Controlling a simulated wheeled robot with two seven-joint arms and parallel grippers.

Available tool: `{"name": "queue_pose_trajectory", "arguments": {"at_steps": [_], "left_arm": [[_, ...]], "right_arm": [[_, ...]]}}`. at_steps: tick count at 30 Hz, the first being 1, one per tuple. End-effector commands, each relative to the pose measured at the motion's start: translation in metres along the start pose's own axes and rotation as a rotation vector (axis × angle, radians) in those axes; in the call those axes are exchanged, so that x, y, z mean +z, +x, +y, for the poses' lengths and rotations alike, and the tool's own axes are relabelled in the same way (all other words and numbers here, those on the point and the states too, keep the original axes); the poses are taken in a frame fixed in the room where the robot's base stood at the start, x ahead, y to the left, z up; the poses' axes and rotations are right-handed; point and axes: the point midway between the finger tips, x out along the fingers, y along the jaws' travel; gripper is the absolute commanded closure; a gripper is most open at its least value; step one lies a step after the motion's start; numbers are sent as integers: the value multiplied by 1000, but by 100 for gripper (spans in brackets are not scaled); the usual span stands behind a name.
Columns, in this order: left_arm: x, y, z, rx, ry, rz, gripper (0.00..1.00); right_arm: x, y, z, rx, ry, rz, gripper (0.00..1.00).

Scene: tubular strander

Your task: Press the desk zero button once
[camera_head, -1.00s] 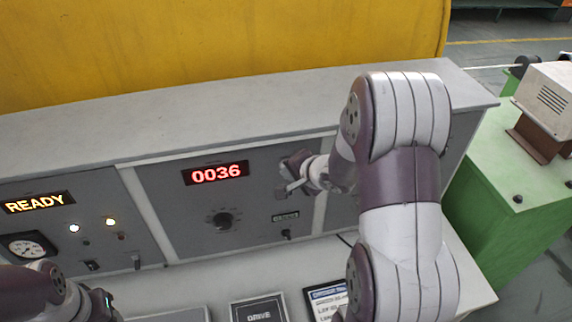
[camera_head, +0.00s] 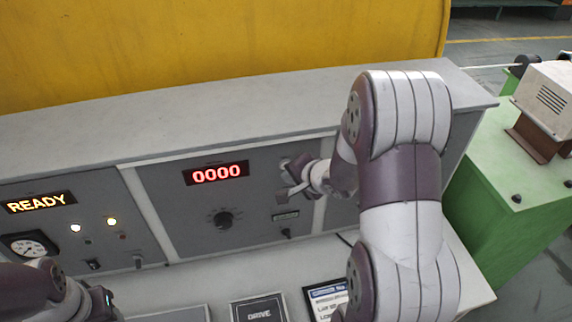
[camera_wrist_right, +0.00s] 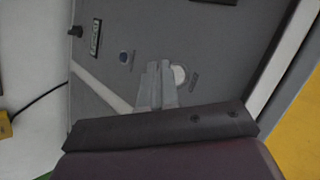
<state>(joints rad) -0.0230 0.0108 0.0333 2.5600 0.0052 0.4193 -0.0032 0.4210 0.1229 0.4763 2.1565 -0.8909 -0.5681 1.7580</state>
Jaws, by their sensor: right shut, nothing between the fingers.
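The desk panel carries a red counter display (camera_head: 216,173) reading 0000. My right gripper (camera_head: 284,194) is shut and empty, at the panel right of the display. In the right wrist view its closed fingers (camera_wrist_right: 158,70) point at the panel, between a white round button (camera_wrist_right: 179,75) and a small dark bluish button (camera_wrist_right: 125,58). The white button is right beside the fingertips and partly covered; I cannot tell whether they touch. The labels are too small to read, so which one is the zero button is unclear. My left gripper (camera_head: 104,303) is partly in view at the bottom left, its fingers not clear.
A dark knob (camera_head: 220,218) sits below the display. A READY display (camera_head: 38,202), lit lamps and a gauge (camera_head: 28,245) are on the left panel. A DRIVE plate (camera_head: 258,310) lies on the desk. A green machine (camera_head: 510,215) stands at right.

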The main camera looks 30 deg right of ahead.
Motion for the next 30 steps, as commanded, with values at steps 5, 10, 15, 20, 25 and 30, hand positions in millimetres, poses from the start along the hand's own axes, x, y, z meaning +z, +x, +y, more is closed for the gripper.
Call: {"name": "queue_pose_trajectory", "arguments": {"at_steps": [5, 10, 15, 20, 25, 30], "left_arm": [[0, 0, 0, 0, 0, 0, 57], [0, -1, 0, 0, 0, 0, 57], [0, -3, 0, 0, 0, 0, 57], [-1, -6, 0, 0, 0, 0, 57], [-1, -7, 0, 0, 0, 0, 57], [-1, -7, 0, 0, 0, 0, 57]], "right_arm": [[0, -1, 0, 0, -1, 0, 100], [2, -3, 2, 0, -1, 0, 100], [10, -15, 10, 1, 1, 1, 100], [18, -26, 18, 1, 1, 1, 100], [25, -35, 25, 0, 0, 1, 100], [26, -36, 26, 0, -1, 1, 100]]}}
